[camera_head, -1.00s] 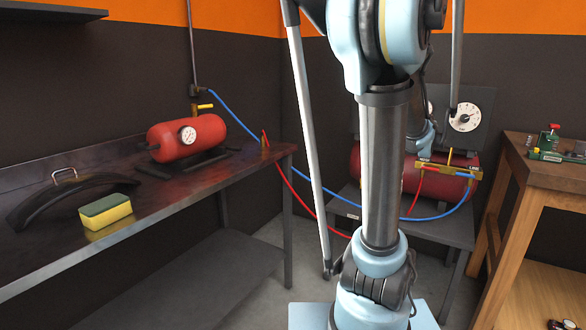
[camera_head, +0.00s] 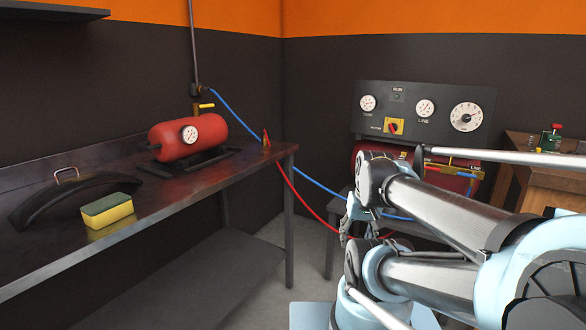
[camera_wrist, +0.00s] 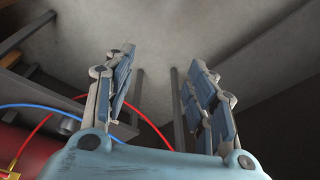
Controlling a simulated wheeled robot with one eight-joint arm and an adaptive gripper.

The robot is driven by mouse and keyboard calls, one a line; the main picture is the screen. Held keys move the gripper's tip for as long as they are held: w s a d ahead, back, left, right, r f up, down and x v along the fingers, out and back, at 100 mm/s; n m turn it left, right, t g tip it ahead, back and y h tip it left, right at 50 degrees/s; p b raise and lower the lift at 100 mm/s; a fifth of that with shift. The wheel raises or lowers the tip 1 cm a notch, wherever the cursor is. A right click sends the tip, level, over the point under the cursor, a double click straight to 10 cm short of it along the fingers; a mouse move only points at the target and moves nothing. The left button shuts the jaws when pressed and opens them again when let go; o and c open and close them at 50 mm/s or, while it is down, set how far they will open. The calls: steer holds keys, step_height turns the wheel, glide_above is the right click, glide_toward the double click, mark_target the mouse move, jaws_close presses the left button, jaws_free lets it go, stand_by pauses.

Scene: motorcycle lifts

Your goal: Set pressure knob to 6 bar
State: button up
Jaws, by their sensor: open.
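A dark control panel (camera_head: 400,95) stands at the back right in the head view. At its right is a large round white dial (camera_head: 466,117) with a scale around its rim; its setting is too small to read. A gauge marked LINE (camera_head: 425,108) sits to its left, and a smaller gauge (camera_head: 368,103) is at the far left. My gripper (camera_wrist: 165,57) is open and empty in the wrist view, its fingers apart over the grey floor. In the head view it is partly hidden by my arm, low and left of the panel, apart from the dial.
A red switch on a yellow plate (camera_head: 394,126) is below the gauges. A red tank (camera_head: 375,152) lies below the panel. Red (camera_head: 303,196) and blue (camera_head: 315,180) hoses cross the gap to the left bench (camera_head: 150,215). A wooden table (camera_head: 550,185) stands at right.

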steer(key=shift+s+d+f+n, duration=0.25)
steer(key=shift+s+f+n, duration=0.1)
steer(key=shift+s, duration=0.35)
steer(key=shift+w+f+g, duration=0.2)
steer(key=shift+w+g, duration=0.1)
steer(key=shift+w, duration=0.2)
